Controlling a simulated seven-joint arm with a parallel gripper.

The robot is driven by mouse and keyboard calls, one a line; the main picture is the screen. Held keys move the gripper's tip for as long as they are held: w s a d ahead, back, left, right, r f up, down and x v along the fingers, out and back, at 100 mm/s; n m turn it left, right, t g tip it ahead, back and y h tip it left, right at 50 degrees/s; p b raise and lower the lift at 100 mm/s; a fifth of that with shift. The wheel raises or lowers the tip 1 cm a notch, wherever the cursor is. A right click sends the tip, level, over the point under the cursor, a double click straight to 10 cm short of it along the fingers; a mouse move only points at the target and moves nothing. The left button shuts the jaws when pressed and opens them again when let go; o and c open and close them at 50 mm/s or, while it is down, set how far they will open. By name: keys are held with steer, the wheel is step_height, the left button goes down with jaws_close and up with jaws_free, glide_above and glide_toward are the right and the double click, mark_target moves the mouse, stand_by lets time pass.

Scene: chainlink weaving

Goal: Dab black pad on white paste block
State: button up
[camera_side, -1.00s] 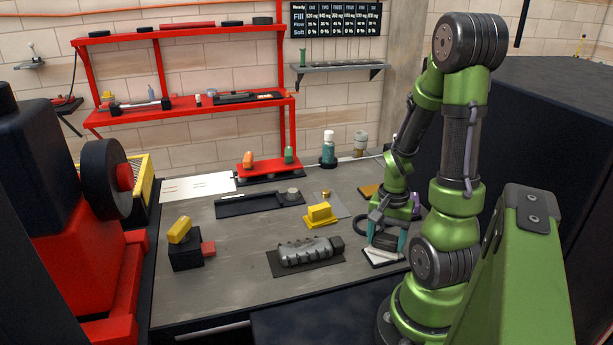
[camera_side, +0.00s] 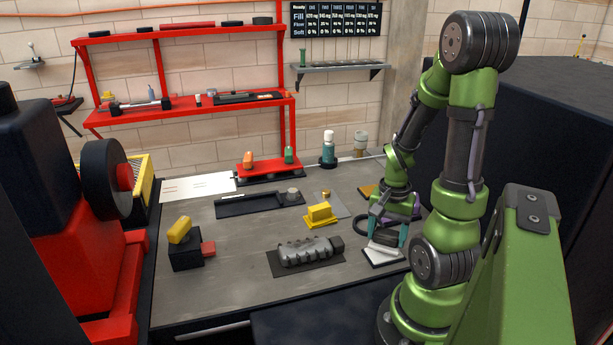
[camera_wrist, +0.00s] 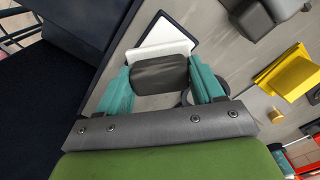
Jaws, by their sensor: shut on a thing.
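My gripper (camera_wrist: 162,88) has teal fingers closed on the sides of the black pad (camera_wrist: 160,74), a dark rounded block. In the side view my gripper (camera_side: 388,238) holds the pad (camera_side: 387,238) at the right of the bench. The white paste block (camera_side: 383,254) lies on a dark-edged base directly below and in front of the pad. In the wrist view the white block (camera_wrist: 160,42) shows beyond the pad, which covers part of it. I cannot tell whether pad and block touch.
A grey ribbed part (camera_side: 305,252) lies on a dark mat left of my gripper. A yellow block (camera_side: 320,215) stands behind it. A black fixture (camera_side: 185,252) with yellow and red pieces is farther left. Bare bench lies between them. A red shelf (camera_side: 190,115) stands at the back.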

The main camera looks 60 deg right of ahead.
mark_target(387, 231)
steer(key=shift+r, duration=2.6)
steer(key=w+a+r+n, duration=0.4)
steer(key=w+a+n, duration=0.4)
steer(key=w, duration=0.4)
steer(key=w+a+r+n, duration=0.5)
steer(key=w+a+n, duration=0.4)
steer(key=w+a, duration=0.2)
steer(key=shift+w, duration=0.5)
